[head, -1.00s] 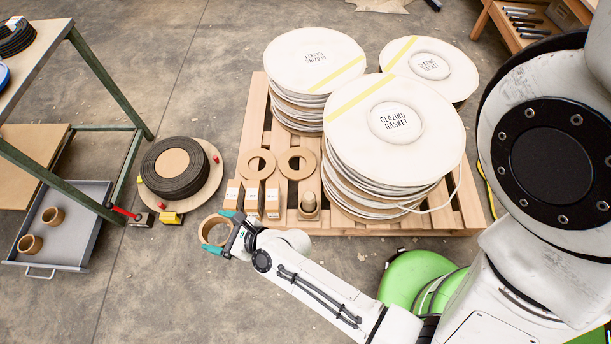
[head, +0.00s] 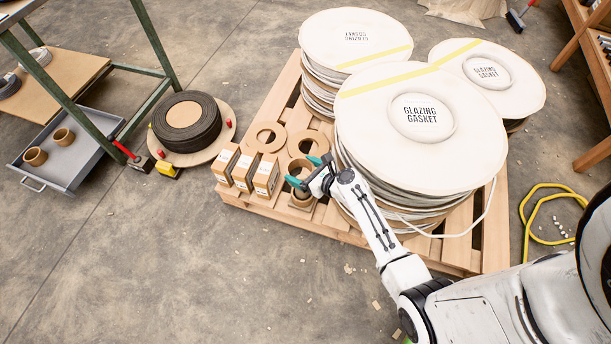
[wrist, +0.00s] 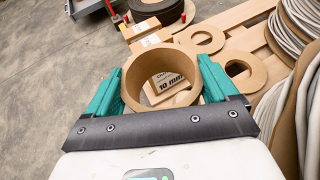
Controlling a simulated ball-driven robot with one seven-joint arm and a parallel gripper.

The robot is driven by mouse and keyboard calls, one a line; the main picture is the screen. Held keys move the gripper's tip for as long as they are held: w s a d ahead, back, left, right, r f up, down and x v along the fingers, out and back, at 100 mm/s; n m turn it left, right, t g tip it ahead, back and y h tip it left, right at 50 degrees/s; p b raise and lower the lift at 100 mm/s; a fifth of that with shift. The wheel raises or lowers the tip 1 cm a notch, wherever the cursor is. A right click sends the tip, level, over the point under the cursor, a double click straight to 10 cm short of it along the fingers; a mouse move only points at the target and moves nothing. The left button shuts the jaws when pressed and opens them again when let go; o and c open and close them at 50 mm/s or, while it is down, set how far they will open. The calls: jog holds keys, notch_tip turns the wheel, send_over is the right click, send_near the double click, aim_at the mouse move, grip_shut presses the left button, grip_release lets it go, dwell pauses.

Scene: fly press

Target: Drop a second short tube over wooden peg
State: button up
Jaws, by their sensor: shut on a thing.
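My gripper (head: 306,172) is shut on a short brown cardboard tube (wrist: 162,73). Its teal fingers press the tube from both sides in the wrist view, and its open bore faces that camera. In the head view my gripper is at the pallet's front edge, over the spot of the wooden peg. A tan, round piece on a square base (head: 302,199) shows just below my gripper. The peg's top is hidden there, and I cannot tell whether the held tube is around it. Two more short tubes (head: 35,156) (head: 63,137) stand in the grey tray.
The pallet (head: 428,254) carries tall stacks of white gasket discs (head: 420,140) right of my gripper. Several small labelled boxes (head: 245,170) stand close on its left, with flat brown rings (head: 268,136) behind. A black coil (head: 186,122) lies farther left. The front floor is mostly clear.

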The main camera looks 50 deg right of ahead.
aim_at(302, 164)
jog(key=shift+h, duration=0.3)
jog(key=d+f, duration=0.1)
jog(key=w+d+f+b, duration=0.1)
jog(key=d+f+b, duration=0.1)
jog(key=shift+w+d+f, duration=0.1)
jog(key=shift+w+d, duration=0.1)
jog(key=shift+w, duration=0.2)
notch_tip(302, 164, down, 3)
jog(key=b, duration=0.4)
jog(key=shift+f, duration=0.2)
jog(key=shift+f+b, duration=0.5)
jog(key=shift+f+b, duration=1.25)
jog(key=shift+f, duration=0.6)
dwell(2.4)
dwell(0.3)
jog(key=o, duration=0.8)
